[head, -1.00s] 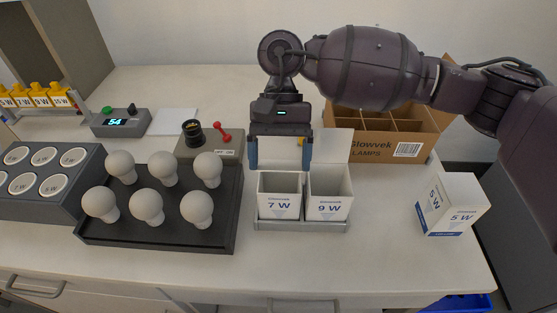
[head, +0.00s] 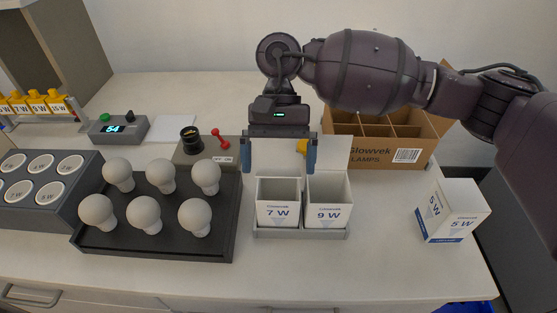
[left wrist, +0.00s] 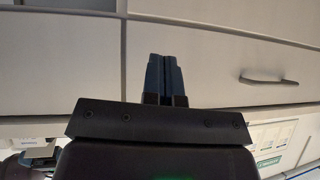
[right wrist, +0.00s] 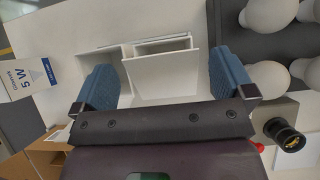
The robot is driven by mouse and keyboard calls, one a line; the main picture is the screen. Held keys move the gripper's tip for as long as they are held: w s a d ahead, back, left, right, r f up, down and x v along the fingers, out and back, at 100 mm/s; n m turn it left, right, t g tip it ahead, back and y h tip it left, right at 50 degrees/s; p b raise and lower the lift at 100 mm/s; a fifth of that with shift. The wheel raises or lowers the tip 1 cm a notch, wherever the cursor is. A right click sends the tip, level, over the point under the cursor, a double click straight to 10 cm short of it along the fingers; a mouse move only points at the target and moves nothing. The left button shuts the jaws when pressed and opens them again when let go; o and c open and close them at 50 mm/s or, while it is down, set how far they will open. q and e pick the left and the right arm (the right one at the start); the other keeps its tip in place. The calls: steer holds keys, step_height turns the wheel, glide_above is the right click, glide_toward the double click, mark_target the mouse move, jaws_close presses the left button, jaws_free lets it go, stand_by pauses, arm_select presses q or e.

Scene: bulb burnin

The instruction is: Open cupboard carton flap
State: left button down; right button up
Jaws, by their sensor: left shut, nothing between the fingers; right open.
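A white 7 W carton (head: 279,212) and a white 9 W carton (head: 328,212) stand side by side in a grey tray (head: 300,233). Both show open tops, with white flaps upright at the back; the 9 W flap (head: 335,152) is plain to see. My right gripper (head: 282,165) is open above and behind the 7 W carton, fingers either side of its flap (head: 280,158). In the right wrist view a white flap (right wrist: 165,78) lies between the fingers; contact cannot be told. My left gripper (left wrist: 163,60) is shut and empty, before drawer fronts.
A closed 5 W carton (head: 455,212) stands at right. A brown lamp box (head: 375,150) is behind. A black tray (head: 160,250) of several white bulbs lies left, with a tester with a red lever (head: 205,152) behind it. The front counter strip is clear.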

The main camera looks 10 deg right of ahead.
arm_select(q)
steer(key=shift+w+a, duration=0.1)
steer(key=shift+w, duration=0.2)
arm_select(e)
steer(key=v, duration=1)
steer(key=shift+w, duration=0.15)
steer(key=shift+r, duration=0.1)
arm_select(q)
steer(key=shift+s, duration=0.1)
